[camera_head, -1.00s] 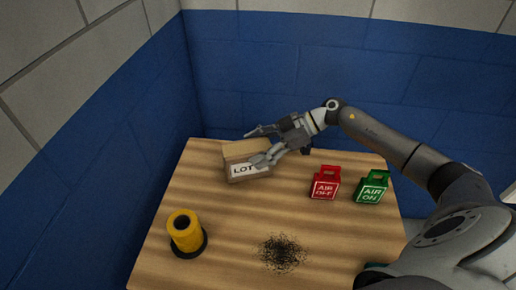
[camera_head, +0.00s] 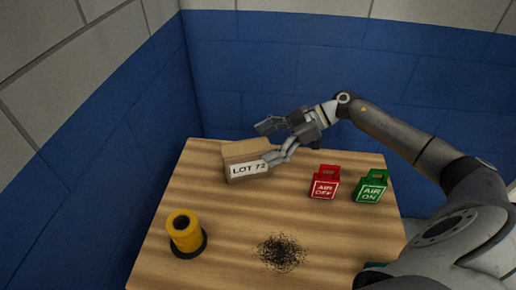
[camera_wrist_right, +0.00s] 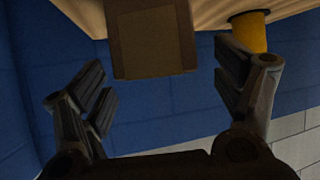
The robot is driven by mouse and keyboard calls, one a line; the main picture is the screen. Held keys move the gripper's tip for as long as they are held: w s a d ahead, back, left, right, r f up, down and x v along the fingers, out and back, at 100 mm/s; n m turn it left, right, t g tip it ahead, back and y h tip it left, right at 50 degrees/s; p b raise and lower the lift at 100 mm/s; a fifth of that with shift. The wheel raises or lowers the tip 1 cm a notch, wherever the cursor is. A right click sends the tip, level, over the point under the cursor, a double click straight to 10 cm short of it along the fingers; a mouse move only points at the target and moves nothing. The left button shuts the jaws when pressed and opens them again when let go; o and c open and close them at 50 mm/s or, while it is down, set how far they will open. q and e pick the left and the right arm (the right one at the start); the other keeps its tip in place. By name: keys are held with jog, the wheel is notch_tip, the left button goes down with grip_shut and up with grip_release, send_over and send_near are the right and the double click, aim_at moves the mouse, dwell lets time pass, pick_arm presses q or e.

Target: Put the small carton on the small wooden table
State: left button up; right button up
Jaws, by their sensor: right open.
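The small carton (camera_head: 240,160) is a brown box with a white "LOT 72" label, standing on the wooden table (camera_head: 215,225) near its back left. My right gripper (camera_head: 270,143) is open and empty, just right of and above the carton; one finger overlaps the carton's right side in the head view, and I cannot tell whether it touches. In the right wrist view the carton (camera_wrist_right: 152,40) shows beyond and between the spread fingers of the gripper (camera_wrist_right: 165,85), apart from them. My left gripper is not in view.
A red "AIR OFF" block (camera_head: 325,187) and a green "AIR ON" block (camera_head: 371,190) stand at the right. A yellow cylinder on a black base (camera_head: 185,232) stands front left. Dark specks (camera_head: 281,252) lie at the front. Blue walls (camera_head: 300,70) close off the back and left.

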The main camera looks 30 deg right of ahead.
jog(key=v, duration=0.8)
jog(key=shift+d+r, duration=0.2)
jog(key=shift+d, duration=0.15)
jog(key=shift+s, duration=0.15)
